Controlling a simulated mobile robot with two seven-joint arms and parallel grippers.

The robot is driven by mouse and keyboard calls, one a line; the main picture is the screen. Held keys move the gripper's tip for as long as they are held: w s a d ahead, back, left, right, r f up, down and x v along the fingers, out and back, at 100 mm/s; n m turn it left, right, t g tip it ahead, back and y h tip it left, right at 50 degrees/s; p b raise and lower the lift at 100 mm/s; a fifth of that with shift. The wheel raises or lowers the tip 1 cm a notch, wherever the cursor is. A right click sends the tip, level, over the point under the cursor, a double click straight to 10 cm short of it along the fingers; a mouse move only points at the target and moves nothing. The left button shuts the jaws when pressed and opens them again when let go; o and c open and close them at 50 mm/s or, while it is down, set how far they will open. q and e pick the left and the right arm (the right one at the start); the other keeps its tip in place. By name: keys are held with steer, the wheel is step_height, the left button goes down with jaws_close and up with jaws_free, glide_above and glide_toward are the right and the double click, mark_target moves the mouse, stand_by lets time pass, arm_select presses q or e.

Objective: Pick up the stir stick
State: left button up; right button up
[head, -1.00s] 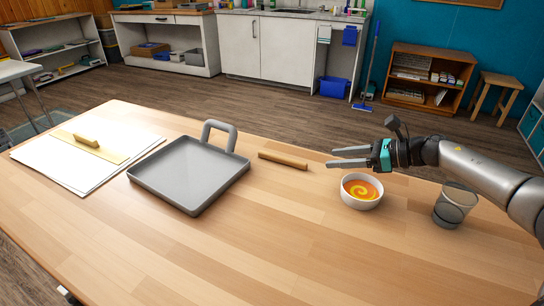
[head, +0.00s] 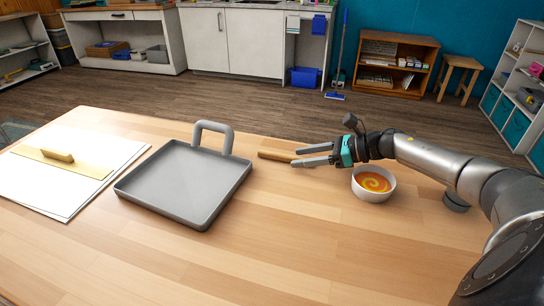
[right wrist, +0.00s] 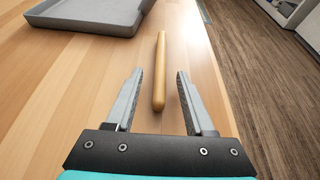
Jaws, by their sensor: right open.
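The stir stick (head: 276,155) is a short tan wooden rod lying on the table, to the right of the grey tray. In the right wrist view the stick (right wrist: 160,70) points away from me, and its near end lies between the fingertips. My right gripper (head: 316,154) is open, with its fingers (right wrist: 156,80) on either side of the stick's near end and a gap on both sides. Whether the fingers are at the stick's height I cannot tell. In the head view the fingers hide the stick's right end. My left gripper is not in view.
A grey tray (head: 186,182) with an upright handle stands left of the stick. A white bowl (head: 374,196) of orange and yellow liquid sits below my right wrist. The table's front middle is clear.

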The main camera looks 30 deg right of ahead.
steer(key=shift+w+a, duration=0.1)
steer(key=shift+c, duration=0.3)
jaws_close()
